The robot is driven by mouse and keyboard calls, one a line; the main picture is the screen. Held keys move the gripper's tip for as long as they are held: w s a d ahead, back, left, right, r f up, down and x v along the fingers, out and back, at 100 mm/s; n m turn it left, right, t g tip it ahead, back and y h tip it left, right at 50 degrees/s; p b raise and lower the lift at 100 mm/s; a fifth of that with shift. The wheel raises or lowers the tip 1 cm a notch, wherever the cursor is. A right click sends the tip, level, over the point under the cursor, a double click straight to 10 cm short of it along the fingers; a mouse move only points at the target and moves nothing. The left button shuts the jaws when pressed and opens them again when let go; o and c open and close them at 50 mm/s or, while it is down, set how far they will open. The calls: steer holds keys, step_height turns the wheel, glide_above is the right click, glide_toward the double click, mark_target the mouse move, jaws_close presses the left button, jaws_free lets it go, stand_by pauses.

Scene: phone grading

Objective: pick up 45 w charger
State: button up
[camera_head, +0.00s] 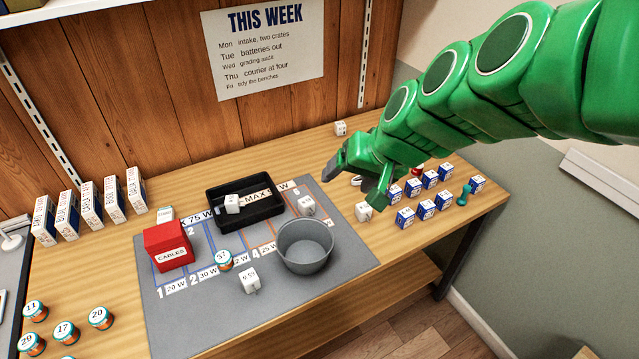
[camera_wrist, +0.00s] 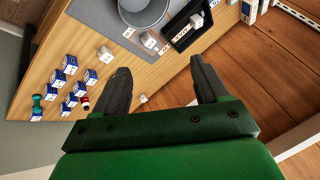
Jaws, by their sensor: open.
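Several small white cube chargers are in view, and their printing is too small to tell which is the 45 W one. One (camera_head: 364,211) stands on the bare wood below my gripper, and it also shows in the wrist view (camera_wrist: 105,54). One (camera_head: 340,129) stands at the back of the bench, showing between my fingers in the wrist view (camera_wrist: 143,98). Others stand on the mat right of the tray (camera_head: 307,206), in the tray (camera_head: 232,203) and at the mat's front (camera_head: 249,280). My gripper (camera_head: 353,184) is open and empty above the bench, its fingers apart in the wrist view (camera_wrist: 160,70).
Blue-white boxes (camera_head: 405,217) and a teal dumbbell-shaped item (camera_head: 464,195) crowd the right end.

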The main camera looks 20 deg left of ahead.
steer(key=w+a+r+m+t+y, duration=0.1)
steer(key=w+a+r+t+y, duration=0.25)
steer(key=w+a, duration=1.15)
steer(key=w+a+f+m+t+h, duration=0.1)
steer(key=w+a+f+m+t, duration=0.15)
steer(key=a, duration=0.35)
steer(key=w+a+f+m+t+h, duration=0.1)
steer(key=w+a+f+m, duration=0.1)
steer(key=w+a+f, duration=0.3)
steer(key=m+h, duration=0.5)
steer(key=h, duration=1.1)
glide_toward(307, 203)
steer(key=shift+s+d+t+y, duration=0.15)
steer(key=shift+d+t+y, duration=0.05)
steer(key=shift+t+y, duration=0.1)
steer(key=shift+d+f+m, duration=0.1)
steer(key=shift+d+m, duration=0.05)
steer(key=shift+m, duration=0.1)
steer(key=shift+w+d+f, duration=0.3)
steer(key=shift+w+d, duration=0.1)
steer(key=shift+d, duration=0.05)
steer(key=shift+x, duration=3.15)
steer(key=shift+w+a, duration=0.1)
steer(key=shift+a, duration=0.05)
